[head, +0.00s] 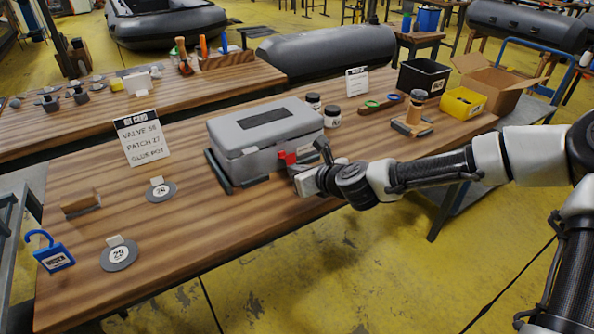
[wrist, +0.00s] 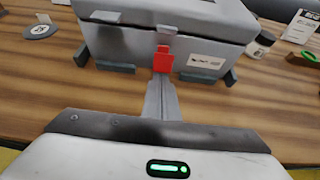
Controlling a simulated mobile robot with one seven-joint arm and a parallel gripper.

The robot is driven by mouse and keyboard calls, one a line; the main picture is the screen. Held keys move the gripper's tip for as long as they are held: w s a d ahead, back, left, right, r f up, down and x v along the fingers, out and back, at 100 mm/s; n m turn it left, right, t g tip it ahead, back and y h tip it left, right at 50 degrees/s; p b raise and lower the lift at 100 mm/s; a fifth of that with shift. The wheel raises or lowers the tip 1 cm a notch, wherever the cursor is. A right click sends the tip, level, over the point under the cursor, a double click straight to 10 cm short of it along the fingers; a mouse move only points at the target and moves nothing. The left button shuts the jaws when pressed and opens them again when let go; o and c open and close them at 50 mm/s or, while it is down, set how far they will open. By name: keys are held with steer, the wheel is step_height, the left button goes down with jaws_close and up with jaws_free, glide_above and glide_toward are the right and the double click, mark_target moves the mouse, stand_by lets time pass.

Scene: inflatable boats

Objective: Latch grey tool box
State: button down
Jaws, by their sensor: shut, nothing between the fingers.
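The grey tool box (head: 262,140) stands on the wooden bench with its lid down. A red latch (head: 286,158) is on its front face; it also shows in the wrist view (wrist: 163,60), hanging over the front between lid and body. My gripper (head: 296,168) is in front of the box at the latch. In the wrist view its closed fingers (wrist: 161,85) point at the latch's lower end, with nothing held. I cannot tell whether the fingertips touch the latch or whether it is fastened.
Dark blocks (wrist: 115,67) border the box's base. Two jars (head: 331,116) stand close to its right. The bench front is mostly clear.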

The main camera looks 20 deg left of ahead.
mark_target(294, 154)
steer(key=shift+r, duration=0.2)
steer(key=shift+r+p, duration=0.9)
steer(key=shift+r, duration=0.05)
steer(key=shift+w+a+r, duration=0.1)
steer(key=shift+r, duration=0.05)
steer(key=shift+w+a+r+p, duration=0.1)
steer(key=shift+a+r+p, duration=0.05)
steer(key=shift+r+p, duration=0.45)
steer(key=shift+r, duration=0.15)
steer(key=shift+w+a+r+p, duration=0.15)
steer(key=shift+a+r+p, duration=0.1)
steer(key=shift+p, duration=0.1)
steer(key=shift+d, duration=0.1)
